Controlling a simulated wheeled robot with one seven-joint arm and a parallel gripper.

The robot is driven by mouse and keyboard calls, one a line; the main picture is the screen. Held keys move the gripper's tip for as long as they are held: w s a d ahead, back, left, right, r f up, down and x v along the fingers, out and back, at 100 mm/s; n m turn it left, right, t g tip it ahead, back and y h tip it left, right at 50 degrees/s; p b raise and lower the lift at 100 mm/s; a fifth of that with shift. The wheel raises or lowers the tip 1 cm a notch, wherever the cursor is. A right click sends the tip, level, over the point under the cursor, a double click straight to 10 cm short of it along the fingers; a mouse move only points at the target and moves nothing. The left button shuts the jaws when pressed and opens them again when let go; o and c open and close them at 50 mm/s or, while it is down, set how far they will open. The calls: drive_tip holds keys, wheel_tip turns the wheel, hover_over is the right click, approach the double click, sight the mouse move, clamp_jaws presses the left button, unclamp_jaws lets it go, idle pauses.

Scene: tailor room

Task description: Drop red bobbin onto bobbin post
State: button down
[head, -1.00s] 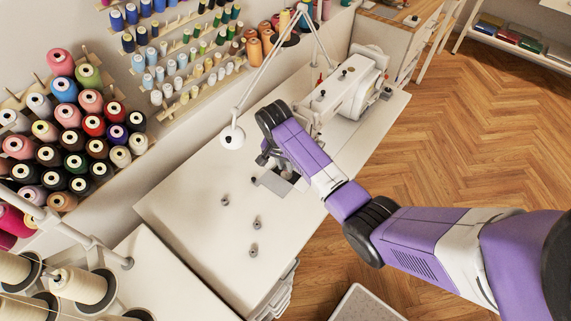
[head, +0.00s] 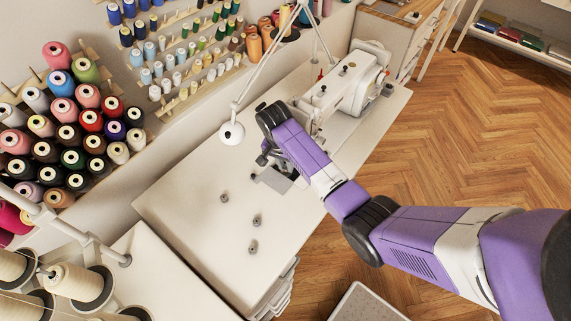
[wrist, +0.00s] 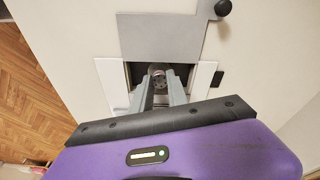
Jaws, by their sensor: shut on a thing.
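My gripper (wrist: 157,80) is shut on the red bobbin (wrist: 157,68), a small round piece between its fingertips; its colour hardly shows. The fingertips are over a dark rectangular opening in the white table, beside a grey metal plate (wrist: 160,35). The bobbin post is not distinguishable; it is hidden by the fingers or lost in the dark opening. In the head view, the forearm reaches over the sewing table (head: 190,215) and my gripper (head: 264,160) is small and partly covered by the wrist. I cannot tell how far the bobbin is above the post.
A white sewing machine (head: 345,85) stands behind my wrist. A lamp (head: 231,132) hangs close on the left. Three small grey pieces, one of them here (head: 257,221), lie on the open tabletop. A black knob (wrist: 222,8) sits near the plate. Thread racks line the wall.

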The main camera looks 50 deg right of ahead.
drive_tip(key=shift+f, duration=0.5)
idle(0.8)
drive_tip(key=c, duration=1.2)
unclamp_jaws()
drive_tip(key=shift+r, duration=0.1)
wheel_tip(320, 180, up, 8)
drive_tip(key=a, duration=0.1)
drive_tip(key=shift+a+f+b, duration=0.2)
drive_tip(key=shift+f+b, duration=0.05)
drive_tip(key=shift+b, duration=0.05)
